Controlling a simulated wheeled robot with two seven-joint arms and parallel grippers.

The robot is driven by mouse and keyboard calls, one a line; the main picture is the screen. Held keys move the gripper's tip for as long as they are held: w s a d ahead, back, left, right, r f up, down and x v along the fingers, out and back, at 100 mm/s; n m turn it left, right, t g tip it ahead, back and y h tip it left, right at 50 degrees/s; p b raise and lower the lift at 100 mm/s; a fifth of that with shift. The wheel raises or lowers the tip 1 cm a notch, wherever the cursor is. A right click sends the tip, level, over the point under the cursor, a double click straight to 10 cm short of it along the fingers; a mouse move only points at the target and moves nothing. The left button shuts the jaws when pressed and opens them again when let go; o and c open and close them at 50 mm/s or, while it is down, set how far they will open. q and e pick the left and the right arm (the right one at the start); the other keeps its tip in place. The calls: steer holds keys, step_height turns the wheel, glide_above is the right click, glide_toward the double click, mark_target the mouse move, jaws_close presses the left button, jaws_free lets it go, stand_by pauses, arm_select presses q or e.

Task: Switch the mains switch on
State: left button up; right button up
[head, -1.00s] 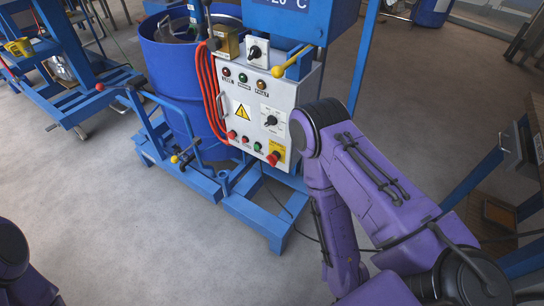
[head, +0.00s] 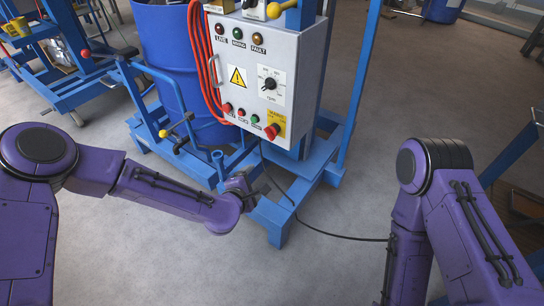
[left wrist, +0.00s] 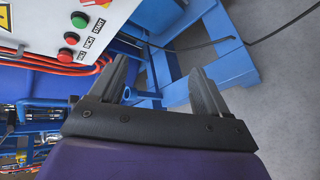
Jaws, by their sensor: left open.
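The control panel (head: 240,80) is a light grey box. At its lower right is a red knob on a yellow plate (head: 274,126), which looks like the mains switch; its small lettering is hard to read and its position cannot be told. In the left wrist view only a red part of it (left wrist: 95,3) seems to show at the top edge. My left gripper (head: 250,188) is below the panel, apart from it. In the left wrist view its fingers (left wrist: 165,85) are apart with nothing between them. My right arm shows at the right, its gripper out of view.
A black rotary selector (head: 269,84) sits above the red knob. Small push buttons (head: 241,112) line the panel's lower edge. Red cables (head: 203,65) hang at its left, before a blue drum (head: 170,45). The blue frame (head: 275,215) stands below; a black cable (head: 335,236) crosses the floor.

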mark_target(268, 136)
arm_select(q)
steer(key=w+d+r+n+t+b, duration=0.1)
steer(key=w+d+r+n+t, duration=0.15)
steer(key=w+r, duration=0.45)
steer(key=shift+n+h, duration=0.35)
steer(key=shift+h, duration=0.05)
steer(key=x, duration=0.6)
steer(key=a+b+x, duration=0.1)
steer(key=x, duration=0.2)
steer(key=shift+w+d+f, duration=0.15)
steer(key=shift+w+f, duration=0.15)
arm_select(e)
step_height(268, 136, down, 4)
steer(key=shift+f, duration=0.15)
arm_select(q)
steer(key=shift+c, duration=0.3)
steer(key=c, duration=0.9)
